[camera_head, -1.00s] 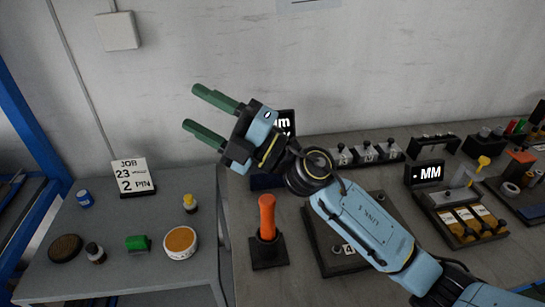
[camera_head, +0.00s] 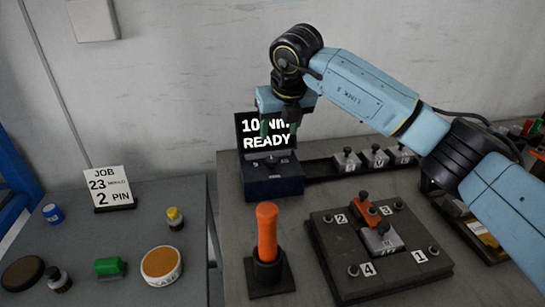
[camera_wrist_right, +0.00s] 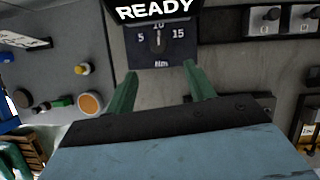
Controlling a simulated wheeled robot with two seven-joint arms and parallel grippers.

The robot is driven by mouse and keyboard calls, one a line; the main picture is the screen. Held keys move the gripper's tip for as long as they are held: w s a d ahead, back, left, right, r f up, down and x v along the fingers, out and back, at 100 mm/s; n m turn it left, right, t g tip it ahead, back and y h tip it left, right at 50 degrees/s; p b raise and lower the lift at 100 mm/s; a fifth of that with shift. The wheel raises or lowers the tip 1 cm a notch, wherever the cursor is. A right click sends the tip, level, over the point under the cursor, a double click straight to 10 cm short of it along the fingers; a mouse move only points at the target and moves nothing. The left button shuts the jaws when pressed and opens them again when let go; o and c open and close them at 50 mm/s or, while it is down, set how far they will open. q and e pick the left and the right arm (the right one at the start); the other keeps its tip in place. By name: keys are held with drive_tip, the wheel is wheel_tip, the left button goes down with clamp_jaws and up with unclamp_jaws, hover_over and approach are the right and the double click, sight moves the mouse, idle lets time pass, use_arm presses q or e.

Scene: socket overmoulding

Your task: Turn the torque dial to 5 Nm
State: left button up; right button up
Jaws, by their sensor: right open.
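The torque unit (camera_head: 274,186) is a dark blue box at the back of the bench. Its black screen (camera_head: 252,142) reads 10 Nm READY. In the right wrist view the dial (camera_wrist_right: 158,40) sits under the screen, with marks 5, 10 and 15 around it; its pointer is up at 10. My right gripper (camera_head: 276,127) hangs above the unit, its green fingers in front of the screen and pointing down. In the right wrist view the gripper (camera_wrist_right: 158,82) is open and empty, its two fingers apart and short of the dial. My left gripper is not in view.
An orange-handled tool (camera_head: 267,230) stands upright in a black holder in front of the unit. A dark fixture plate (camera_head: 345,285) with numbered posts lies to its right. A rack of grey blocks (camera_head: 346,162) is right of the unit. A job card (camera_head: 109,187) stands on the left table.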

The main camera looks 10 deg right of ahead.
sight(272, 159)
drive_tip(key=b+x, duration=0.1)
drive_tip(key=x, duration=0.9)
drive_tip(key=shift+a, duration=0.15)
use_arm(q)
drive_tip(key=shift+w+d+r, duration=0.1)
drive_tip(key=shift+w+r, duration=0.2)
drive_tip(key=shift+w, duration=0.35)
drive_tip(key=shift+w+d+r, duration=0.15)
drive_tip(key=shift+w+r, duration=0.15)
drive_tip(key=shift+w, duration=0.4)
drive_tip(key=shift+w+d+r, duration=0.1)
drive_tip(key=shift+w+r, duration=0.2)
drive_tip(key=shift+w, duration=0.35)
use_arm(e)
drive_tip(key=shift+w+f, duration=0.25)
drive_tip(key=shift+f, duration=0.25)
drive_tip(key=c, duration=1)
